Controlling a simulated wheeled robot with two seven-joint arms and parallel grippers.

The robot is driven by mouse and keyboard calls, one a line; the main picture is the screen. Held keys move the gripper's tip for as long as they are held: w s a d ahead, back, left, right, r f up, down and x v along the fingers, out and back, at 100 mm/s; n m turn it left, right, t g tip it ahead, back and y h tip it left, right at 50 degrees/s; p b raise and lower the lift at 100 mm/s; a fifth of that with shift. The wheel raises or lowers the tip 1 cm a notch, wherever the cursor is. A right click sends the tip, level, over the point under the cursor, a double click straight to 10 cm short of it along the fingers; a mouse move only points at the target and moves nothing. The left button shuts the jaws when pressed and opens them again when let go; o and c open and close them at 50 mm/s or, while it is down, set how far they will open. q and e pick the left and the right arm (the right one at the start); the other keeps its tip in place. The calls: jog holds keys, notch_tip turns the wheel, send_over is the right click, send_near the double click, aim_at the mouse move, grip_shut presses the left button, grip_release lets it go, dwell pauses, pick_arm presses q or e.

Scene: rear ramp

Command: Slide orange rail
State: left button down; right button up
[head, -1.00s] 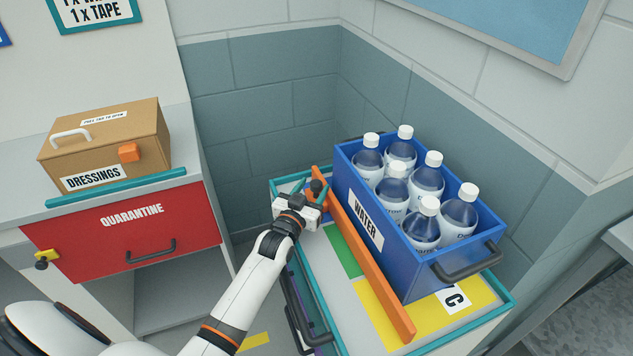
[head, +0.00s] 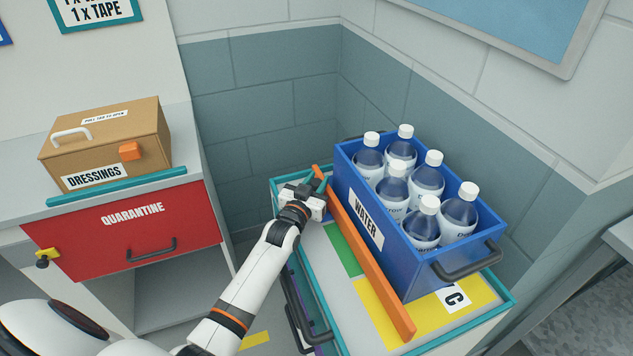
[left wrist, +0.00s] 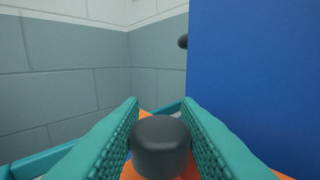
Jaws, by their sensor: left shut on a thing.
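The orange rail (head: 369,262) lies lengthwise across the top of the cart, along the left long side of the blue WATER crate (head: 361,219). My left gripper (head: 318,187) is at the rail's far end. In the left wrist view the teal fingers (left wrist: 161,135) are shut on a dark round knob (left wrist: 161,145), with orange rail surface showing below and beside it. The crate's blue wall (left wrist: 255,80) stands close on the right in that view. My right gripper is not in view.
The crate holds several water bottles (head: 427,180). The cart top has a teal rim (head: 462,326) and green and yellow patches. A counter on the left bears a DRESSINGS box (head: 105,145) above a red QUARANTINE drawer (head: 130,235). Tiled walls close off the back corner.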

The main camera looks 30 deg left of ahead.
pick_arm(q)
jog(key=shift+s+a, duration=0.3)
jog(key=s+a+p, duration=0.1)
jog(key=s, duration=0.1)
jog(key=s+a+p, duration=0.1)
jog(key=s+a, duration=0.1)
jog(key=shift+s+a, duration=0.1)
jog(key=shift+a, duration=0.2)
jog(key=shift+f, duration=0.1)
jog(key=c, duration=1.5)
grip_release()
jog(key=o, duration=0.4)
jog(key=shift+s+a, duration=0.1)
jog(key=shift+a, duration=0.05)
